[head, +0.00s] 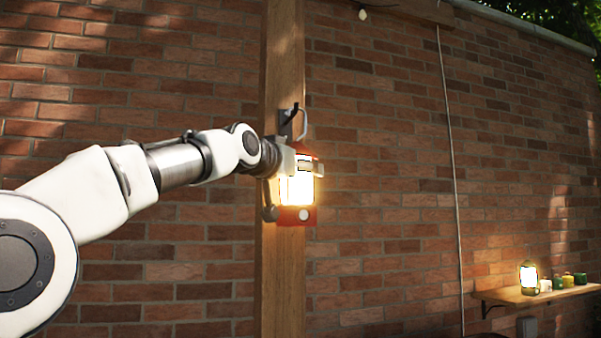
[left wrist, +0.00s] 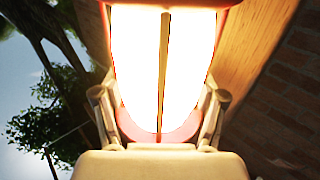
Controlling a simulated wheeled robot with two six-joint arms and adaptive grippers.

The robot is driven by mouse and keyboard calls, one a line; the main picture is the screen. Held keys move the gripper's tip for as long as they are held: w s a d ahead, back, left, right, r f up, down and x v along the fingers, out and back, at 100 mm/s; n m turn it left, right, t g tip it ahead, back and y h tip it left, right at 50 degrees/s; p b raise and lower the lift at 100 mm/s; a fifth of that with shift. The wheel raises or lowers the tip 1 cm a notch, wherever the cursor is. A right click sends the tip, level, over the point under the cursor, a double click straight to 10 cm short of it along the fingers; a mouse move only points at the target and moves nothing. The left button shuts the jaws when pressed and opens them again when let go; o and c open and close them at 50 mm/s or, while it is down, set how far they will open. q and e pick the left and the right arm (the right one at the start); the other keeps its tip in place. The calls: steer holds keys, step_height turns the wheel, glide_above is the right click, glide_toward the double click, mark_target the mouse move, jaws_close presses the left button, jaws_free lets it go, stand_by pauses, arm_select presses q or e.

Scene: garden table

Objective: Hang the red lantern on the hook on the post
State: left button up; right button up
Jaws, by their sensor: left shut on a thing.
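The red lantern (head: 296,215) is lit and upright in front of the wooden post (head: 283,60), with its red base low and its pale wire handle (head: 304,122) standing up. The dark hook (head: 287,115) is on the post, just left of the handle. The handle's top is close to the hook, but I cannot tell whether it is over it. My left gripper (head: 300,166) is shut on the lantern's upper body from the left and partly hides it. In the left wrist view the glowing lantern (left wrist: 165,70) fills the space between the fingers.
A brick wall (head: 380,150) stands behind the post. A wooden shelf (head: 510,296) at the lower right carries another lit lantern (head: 529,278) and several small pots or jars. A thin cable (head: 450,150) runs down the wall. The space right of the post is clear.

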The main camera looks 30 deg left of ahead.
arm_select(q)
steer(key=shift+s+r, duration=0.1)
steer(key=o, duration=1.6)
steer(key=shift+s, duration=0.1)
steer(key=shift+o, duration=0.2)
